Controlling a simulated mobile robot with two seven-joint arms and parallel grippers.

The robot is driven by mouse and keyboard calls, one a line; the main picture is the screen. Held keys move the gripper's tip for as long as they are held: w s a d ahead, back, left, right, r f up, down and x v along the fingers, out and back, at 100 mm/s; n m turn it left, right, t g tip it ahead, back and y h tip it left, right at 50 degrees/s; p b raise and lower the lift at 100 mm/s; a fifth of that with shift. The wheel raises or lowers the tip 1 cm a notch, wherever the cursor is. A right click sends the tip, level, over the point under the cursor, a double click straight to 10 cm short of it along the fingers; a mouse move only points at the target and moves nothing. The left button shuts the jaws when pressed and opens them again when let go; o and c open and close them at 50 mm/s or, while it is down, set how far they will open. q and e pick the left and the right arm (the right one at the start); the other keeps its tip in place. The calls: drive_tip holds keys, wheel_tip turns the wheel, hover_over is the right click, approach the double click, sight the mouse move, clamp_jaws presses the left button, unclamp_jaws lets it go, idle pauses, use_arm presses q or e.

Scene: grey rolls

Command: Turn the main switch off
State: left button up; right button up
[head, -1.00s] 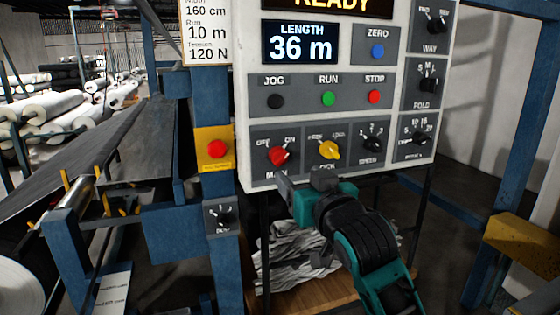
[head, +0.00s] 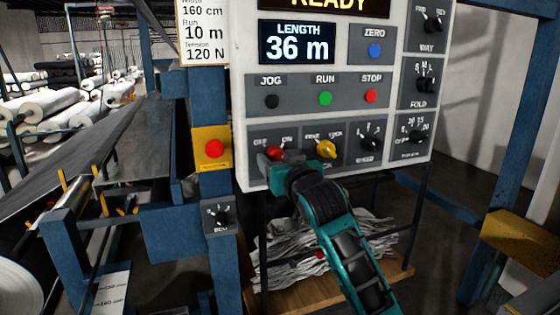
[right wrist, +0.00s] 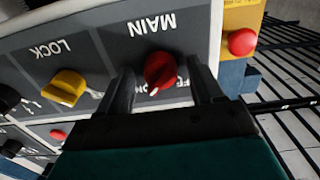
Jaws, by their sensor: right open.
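The main switch is a red knob (head: 277,153) at the lower left of the control panel (head: 412,60), with OFF on its left and ON on its right. In the right wrist view the knob (right wrist: 160,68) appears upside down under the label MAIN, and its white mark points toward ON. My right gripper (head: 268,163) is at the panel; in the wrist view its open fingers (right wrist: 162,85) stand on either side of the knob, with gaps visible. In the head view the gripper hides the knob's lower part. My left gripper is out of view.
A yellow selector knob (head: 326,149) sits just right of the main switch. A red button on a yellow plate (head: 214,149) is on the blue post to the left. JOG, RUN and STOP buttons (head: 371,96) are above. Crumpled material lies below the panel.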

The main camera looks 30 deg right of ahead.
drive_tip(key=c, duration=1)
drive_tip(key=shift+c, duration=0.2)
drive_tip(key=shift+n, duration=0.6)
drive_tip(key=shift+d+n, duration=0.1)
drive_tip(key=shift+n, duration=8.3)
